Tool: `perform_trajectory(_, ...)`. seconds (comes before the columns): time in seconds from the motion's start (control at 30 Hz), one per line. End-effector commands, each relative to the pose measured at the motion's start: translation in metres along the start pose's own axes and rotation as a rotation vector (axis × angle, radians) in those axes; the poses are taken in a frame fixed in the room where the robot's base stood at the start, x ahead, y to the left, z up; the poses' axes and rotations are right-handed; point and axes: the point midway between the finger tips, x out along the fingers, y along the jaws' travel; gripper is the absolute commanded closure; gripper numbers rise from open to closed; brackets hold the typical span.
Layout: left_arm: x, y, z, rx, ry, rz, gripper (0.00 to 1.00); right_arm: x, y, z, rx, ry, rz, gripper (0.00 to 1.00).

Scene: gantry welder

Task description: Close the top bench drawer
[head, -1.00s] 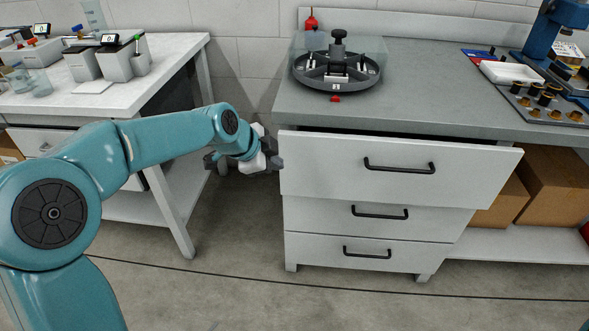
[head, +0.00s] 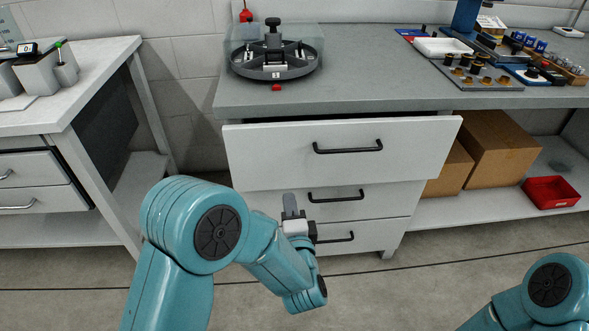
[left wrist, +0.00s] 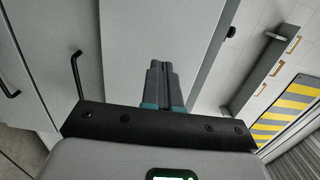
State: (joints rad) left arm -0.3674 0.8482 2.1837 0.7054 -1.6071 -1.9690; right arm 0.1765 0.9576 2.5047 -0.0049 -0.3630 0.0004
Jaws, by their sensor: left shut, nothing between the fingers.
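The top bench drawer (head: 340,152) has a wide white front and a black bar handle (head: 347,147). It stands out from the bench, with a dark gap above its front. My left gripper (head: 290,203) is shut and empty, in front of the drawer stack just below the top drawer's lower edge in the head view. I cannot tell whether it touches anything. In the left wrist view its closed fingers (left wrist: 160,72) point at pale panels, with a black handle (left wrist: 76,75) to their left. My right gripper is out of view.
The grey bench top (head: 370,92) carries a round covered carousel (head: 274,58) and trays of parts. Two shut drawers lie below the top one. Cardboard boxes (head: 500,150) and a red bin (head: 551,192) sit on the lower shelf. A white table (head: 80,80) stands at left.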

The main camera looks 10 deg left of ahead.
Motion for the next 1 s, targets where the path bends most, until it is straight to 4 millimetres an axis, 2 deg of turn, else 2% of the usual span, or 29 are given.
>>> perform_trajectory(0.03, -0.007, 0.005, -0.013, 0.007, 0.031, 0.003, 1.00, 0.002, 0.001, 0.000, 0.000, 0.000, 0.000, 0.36)
perform_trajectory(0.17, -0.006, 0.004, -0.023, 0.004, 0.051, -0.002, 1.00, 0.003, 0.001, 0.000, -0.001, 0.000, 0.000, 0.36)
perform_trajectory(0.27, 0.009, 0.004, -0.022, 0.002, 0.048, -0.003, 1.00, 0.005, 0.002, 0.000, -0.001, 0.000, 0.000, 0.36)
perform_trajectory(0.7, 0.100, 0.004, -0.027, 0.001, 0.049, -0.005, 1.00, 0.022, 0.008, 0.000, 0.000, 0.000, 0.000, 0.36)
perform_trajectory(0.83, 0.117, 0.003, -0.028, 0.001, 0.049, -0.004, 1.00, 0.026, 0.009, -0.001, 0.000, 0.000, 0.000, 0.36)
perform_trajectory(1.0, 0.128, 0.002, -0.029, 0.003, 0.051, -0.003, 1.00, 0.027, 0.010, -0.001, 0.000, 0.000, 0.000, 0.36)
